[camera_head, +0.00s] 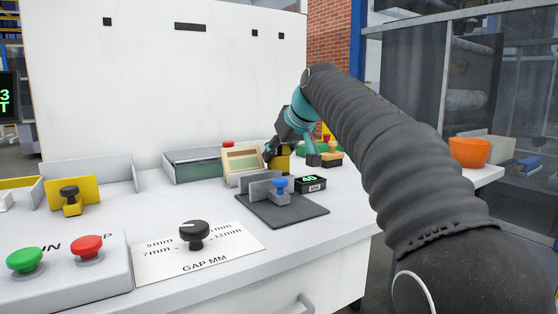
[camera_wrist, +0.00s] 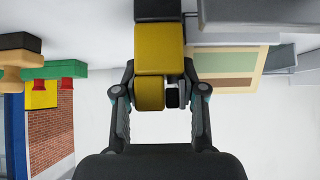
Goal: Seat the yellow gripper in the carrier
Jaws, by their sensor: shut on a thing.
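My gripper (camera_wrist: 160,88) is shut on the yellow gripper (camera_wrist: 159,48), a yellow block with a rounded end and dark parts at its far end and side. In the head view my gripper (camera_head: 271,154) is at the back of the table, and the yellow gripper (camera_head: 282,161) shows partly behind it. It is just right of a beige box (camera_head: 241,160) with a panel, which also shows in the wrist view (camera_wrist: 256,61). I cannot tell which thing is the carrier. Whether the yellow gripper touches the table is unclear.
A dark mat (camera_head: 284,216) with a grey fixture (camera_head: 259,189) and a small display (camera_head: 311,184) lies in front. A grey-green tray (camera_head: 190,167) is behind. A yellow bracket (camera_head: 88,186) stands left. An orange bowl (camera_head: 470,152) is far right.

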